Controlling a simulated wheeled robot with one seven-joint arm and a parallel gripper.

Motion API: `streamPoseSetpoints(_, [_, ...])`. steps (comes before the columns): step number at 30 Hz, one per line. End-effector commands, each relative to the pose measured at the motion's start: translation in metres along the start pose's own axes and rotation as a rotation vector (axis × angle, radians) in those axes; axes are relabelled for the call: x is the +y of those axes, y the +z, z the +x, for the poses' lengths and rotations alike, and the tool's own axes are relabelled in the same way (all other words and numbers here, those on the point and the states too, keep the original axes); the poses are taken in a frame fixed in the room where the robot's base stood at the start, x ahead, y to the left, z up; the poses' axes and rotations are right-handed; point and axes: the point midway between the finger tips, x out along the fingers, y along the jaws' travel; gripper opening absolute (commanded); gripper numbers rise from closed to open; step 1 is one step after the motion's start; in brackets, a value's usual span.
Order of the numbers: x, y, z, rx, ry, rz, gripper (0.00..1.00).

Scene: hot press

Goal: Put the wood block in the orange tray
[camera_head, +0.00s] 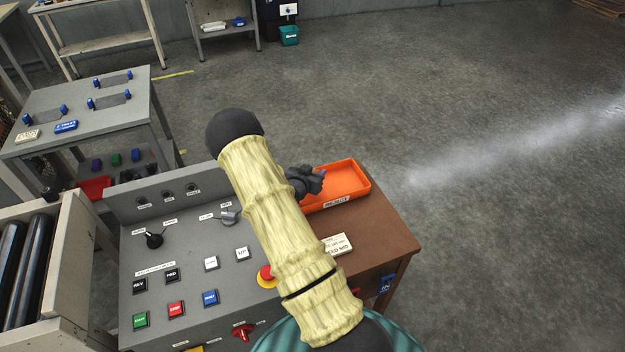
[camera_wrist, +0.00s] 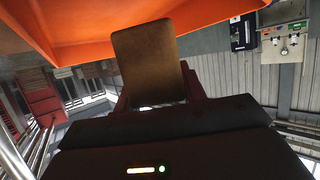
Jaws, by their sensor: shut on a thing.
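The orange tray (camera_head: 352,184) lies on a brown table to the right of the control panel, with a label reading REJECT on its front. It fills the upper left of the wrist view (camera_wrist: 95,47). My gripper (camera_head: 316,181) is at the tray's left part in the head view, partly hidden behind my arm. In the wrist view my gripper (camera_wrist: 153,90) is shut on the brown wood block (camera_wrist: 147,58), which stands out from the jaws against the orange wall. I cannot tell whether the block touches the tray. In the head view the block cannot be made out.
A grey control panel (camera_head: 185,258) with buttons and knobs stands left of the brown table (camera_head: 372,232). A cream label card (camera_head: 338,244) lies in front of the tray. A grey workbench (camera_head: 80,105) stands further left. The floor at right is clear.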

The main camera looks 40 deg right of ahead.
Motion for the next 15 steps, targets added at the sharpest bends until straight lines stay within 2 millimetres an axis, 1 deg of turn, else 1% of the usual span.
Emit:
streamPoseSetpoints(7, [-0.002, 0.029, 0.009, -0.002, -0.003, -0.003, 0.17])
streamPoseSetpoints(10, [-0.002, 0.034, 0.012, 0.000, -0.003, -0.002, 0.17])
streamPoseSetpoints(15, [-0.002, 0.034, 0.012, 0.000, -0.004, -0.001, 0.17])
